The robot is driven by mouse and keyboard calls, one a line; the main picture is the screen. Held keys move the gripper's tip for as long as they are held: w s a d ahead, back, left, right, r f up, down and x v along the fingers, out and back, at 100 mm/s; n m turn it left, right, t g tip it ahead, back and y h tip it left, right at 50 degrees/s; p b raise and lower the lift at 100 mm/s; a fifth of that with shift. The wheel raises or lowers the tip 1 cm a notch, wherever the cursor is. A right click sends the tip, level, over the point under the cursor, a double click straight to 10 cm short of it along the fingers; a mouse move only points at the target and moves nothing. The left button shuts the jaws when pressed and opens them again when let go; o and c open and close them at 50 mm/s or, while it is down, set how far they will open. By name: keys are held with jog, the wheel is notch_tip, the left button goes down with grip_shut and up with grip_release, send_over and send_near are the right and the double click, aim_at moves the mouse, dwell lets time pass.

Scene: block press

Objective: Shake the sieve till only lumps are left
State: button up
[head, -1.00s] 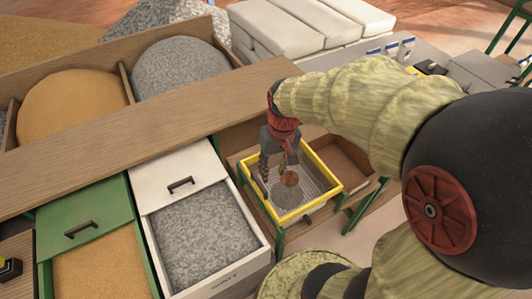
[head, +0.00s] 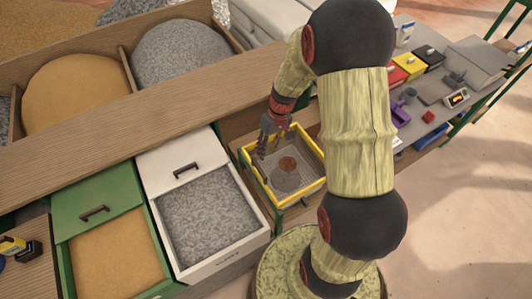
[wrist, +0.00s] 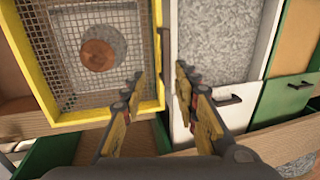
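The sieve (head: 318,193) is a yellow square frame with a wire mesh floor, standing in a wooden bay. It fills the upper left of the wrist view (wrist: 30,62). A round brown piece (head: 287,163) sits on a grey mound (head: 285,182) inside it; both also show in the wrist view, the brown piece (wrist: 97,55) beside grey material (wrist: 108,38). A dark handle (wrist: 164,48) is at the sieve's side. My gripper (wrist: 158,82) is open, its fingers apart with that handle just ahead between them. In the head view my gripper (head: 264,152) is at the sieve's left rim.
A white drawer of grey gravel (head: 207,218) and a green drawer of tan sand (head: 118,265) stand left of the sieve. A wooden ledge (head: 120,135) runs behind them. A bench with tools (head: 430,90) is at the right. Open floor lies at the lower right.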

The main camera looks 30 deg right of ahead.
jog(key=shift+x, duration=1.15)
jog(key=shift+c, duration=1.1)
grip_shut()
jog(key=shift+o, duration=0.9)
grip_release()
jog(key=shift+o, duration=0.2)
